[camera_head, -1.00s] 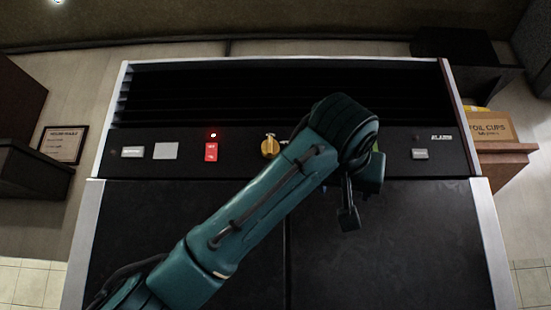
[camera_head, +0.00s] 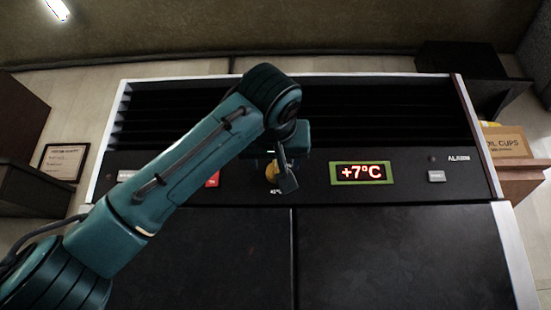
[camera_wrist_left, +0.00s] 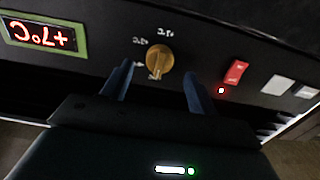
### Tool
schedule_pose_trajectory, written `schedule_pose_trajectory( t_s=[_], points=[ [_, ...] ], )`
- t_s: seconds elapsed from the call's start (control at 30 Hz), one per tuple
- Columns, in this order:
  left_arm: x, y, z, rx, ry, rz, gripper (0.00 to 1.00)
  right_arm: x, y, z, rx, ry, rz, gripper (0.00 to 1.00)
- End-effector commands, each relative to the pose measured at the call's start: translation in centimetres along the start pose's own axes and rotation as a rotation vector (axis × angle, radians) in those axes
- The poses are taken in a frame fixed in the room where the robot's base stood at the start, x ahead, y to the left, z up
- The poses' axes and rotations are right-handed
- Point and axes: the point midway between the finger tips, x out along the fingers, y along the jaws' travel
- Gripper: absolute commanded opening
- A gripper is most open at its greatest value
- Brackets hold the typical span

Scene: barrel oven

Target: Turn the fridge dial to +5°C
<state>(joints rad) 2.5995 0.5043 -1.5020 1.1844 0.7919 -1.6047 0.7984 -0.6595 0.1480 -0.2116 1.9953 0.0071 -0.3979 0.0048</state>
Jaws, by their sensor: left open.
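The fridge dial is a round yellow-brass knob (camera_head: 271,172) on the black control panel; in the head view my left gripper partly covers it. In the left wrist view the knob (camera_wrist_left: 160,58) sits just beyond and between the two blue fingers of my open left gripper (camera_wrist_left: 157,88), not gripped. Small white marks surround the knob, too blurred to read surely. The display (camera_head: 362,172) in a green frame reads +7°C; it also shows, upside down, in the left wrist view (camera_wrist_left: 42,36). My right gripper is not in view.
A red switch (camera_wrist_left: 235,72) and pale buttons lie beside the dial on the panel. A grey button (camera_head: 436,176) is at the panel's right. Dark louvres (camera_head: 380,115) run above the panel and dark doors (camera_head: 400,250) lie below. A cardboard box (camera_head: 505,143) stands at right.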

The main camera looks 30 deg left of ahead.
Motion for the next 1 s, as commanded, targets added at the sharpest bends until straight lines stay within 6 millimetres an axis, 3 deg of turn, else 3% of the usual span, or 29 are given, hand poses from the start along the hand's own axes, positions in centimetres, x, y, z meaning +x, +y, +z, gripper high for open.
schedule_pose_trajectory(
  t_s=[0.23, 0.6, 1.0],
  points=[
    [3.1, -0.1, -0.2, -0.001, 0.000, 0.000, 0.59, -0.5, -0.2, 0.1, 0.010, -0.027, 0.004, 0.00],
    [3.6, 0.0, 0.0, -0.001, 0.000, 0.000, 0.59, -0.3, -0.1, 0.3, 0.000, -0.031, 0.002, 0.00],
    [3.6, 0.0, 0.0, 0.000, 0.000, 0.001, 0.27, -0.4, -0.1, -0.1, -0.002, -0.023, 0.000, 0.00]
  ],
)
